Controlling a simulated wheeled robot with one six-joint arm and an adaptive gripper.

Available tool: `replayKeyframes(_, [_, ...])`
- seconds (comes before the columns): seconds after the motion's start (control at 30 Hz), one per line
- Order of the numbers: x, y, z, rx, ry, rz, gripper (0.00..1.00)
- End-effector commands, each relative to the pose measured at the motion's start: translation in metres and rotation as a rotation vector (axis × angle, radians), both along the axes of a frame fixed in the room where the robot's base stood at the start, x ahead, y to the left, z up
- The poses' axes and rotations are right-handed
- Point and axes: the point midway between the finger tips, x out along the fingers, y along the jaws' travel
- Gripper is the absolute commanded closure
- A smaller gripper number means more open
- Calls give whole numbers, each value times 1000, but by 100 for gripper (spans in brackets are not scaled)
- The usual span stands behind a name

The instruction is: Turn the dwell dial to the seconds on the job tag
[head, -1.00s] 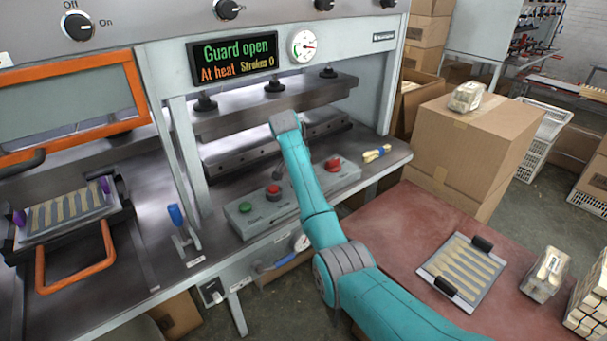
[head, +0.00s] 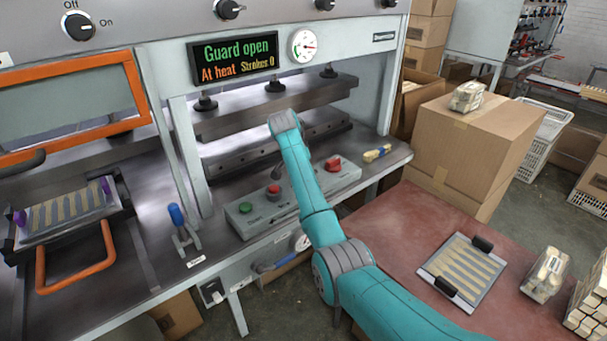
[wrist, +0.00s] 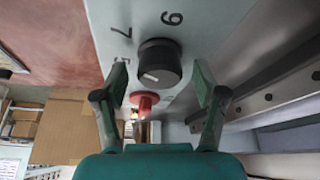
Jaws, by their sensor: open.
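The dwell dial (wrist: 158,62) is a black round knob with a white pointer line, on a pale panel in the wrist view. A 7 and what looks like a 9 or 6 are printed beyond it; other marks are partly hidden by the fingers. My gripper (wrist: 168,84) is open, with one finger on each side of the dial and gaps visible between. Contact with the dial is not visible. In the head view my arm hides the dial on the control box (head: 245,222). I cannot make out a job tag.
The control box carries a green button (head: 245,208) and red buttons (head: 333,164); a red one (wrist: 145,102) sits close by the dial. The press platen (head: 262,108) overhangs behind. A blue-handled lever (head: 176,215) stands left. A red table (head: 400,220) lies right.

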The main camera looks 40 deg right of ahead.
Motion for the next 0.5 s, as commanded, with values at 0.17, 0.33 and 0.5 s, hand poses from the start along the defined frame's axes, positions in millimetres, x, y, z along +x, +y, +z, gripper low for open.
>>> replayKeyframes(0.17, [0,3,7,0,-2,1,29])
replayKeyframes(0.33, [-3,12,32,-2,-4,2,29])
replayKeyframes(0.5, [-7,25,64,-1,-3,1,29])
